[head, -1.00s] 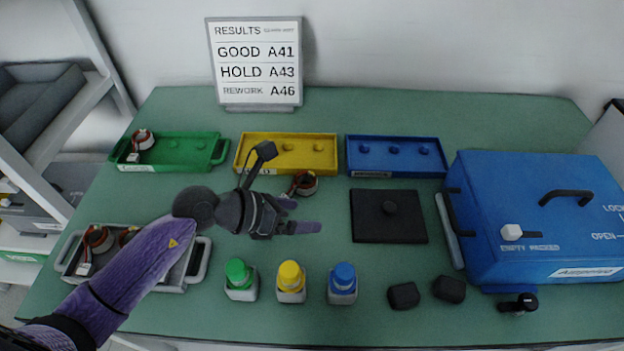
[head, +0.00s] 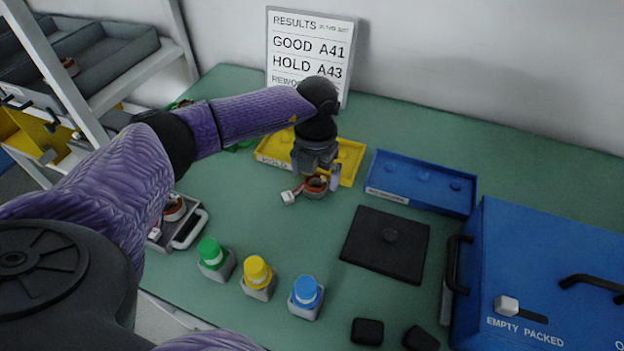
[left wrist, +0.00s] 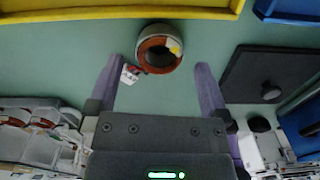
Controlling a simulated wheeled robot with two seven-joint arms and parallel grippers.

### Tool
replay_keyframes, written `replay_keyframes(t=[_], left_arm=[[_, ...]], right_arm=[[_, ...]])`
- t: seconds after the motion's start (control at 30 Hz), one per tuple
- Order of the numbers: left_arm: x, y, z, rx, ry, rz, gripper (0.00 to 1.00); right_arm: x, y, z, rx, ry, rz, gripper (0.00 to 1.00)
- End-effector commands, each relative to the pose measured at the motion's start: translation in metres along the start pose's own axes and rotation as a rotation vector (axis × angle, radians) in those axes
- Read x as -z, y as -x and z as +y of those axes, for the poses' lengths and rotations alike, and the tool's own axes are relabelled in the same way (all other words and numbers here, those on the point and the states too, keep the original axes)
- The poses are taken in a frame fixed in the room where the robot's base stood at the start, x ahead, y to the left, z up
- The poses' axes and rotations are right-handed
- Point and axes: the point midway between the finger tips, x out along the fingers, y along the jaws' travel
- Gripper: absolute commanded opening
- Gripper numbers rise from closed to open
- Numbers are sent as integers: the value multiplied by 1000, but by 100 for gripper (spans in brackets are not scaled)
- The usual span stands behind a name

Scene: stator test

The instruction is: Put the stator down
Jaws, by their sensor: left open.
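The stator (head: 316,187), a ring with a copper-coloured inside and a light connector on a short lead, lies on the green table just in front of the yellow HOLD tray (head: 349,163). It also shows in the left wrist view (left wrist: 148,62), just past the fingertips and roughly centred between them. My left gripper (head: 318,178) is open and above the stator, pointing down in the head view. Its two purple fingers (left wrist: 160,68) are spread with nothing between them in the wrist view. My right gripper is not in view.
A blue tray (head: 420,190), black plate (head: 370,250) and large blue box (head: 550,260) stand to the right. Green, yellow (head: 257,277) and blue capped bottles stand in front. A grey tray (head: 190,228) with stators is partly hidden by my arm.

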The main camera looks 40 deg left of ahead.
Motion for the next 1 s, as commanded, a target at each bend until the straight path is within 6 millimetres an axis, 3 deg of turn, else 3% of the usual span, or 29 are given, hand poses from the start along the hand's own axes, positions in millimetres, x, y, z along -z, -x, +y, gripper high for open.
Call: replay_keyframes(t=[0.03, 0.1, 0.33, 0.8, 1.0], left_arm=[[1, -16, 1, -1, 0, 5, 100], [0, -29, 1, 0, 0, 3, 100], [0, -31, 0, 1, -2, -1, 100], [0, -31, 0, 1, -2, -1, 2], [0, -29, 0, 1, -2, -1, 0]], right_arm=[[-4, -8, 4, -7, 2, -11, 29], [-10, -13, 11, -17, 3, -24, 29], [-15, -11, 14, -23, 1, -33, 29], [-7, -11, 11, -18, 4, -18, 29], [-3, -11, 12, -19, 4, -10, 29]])
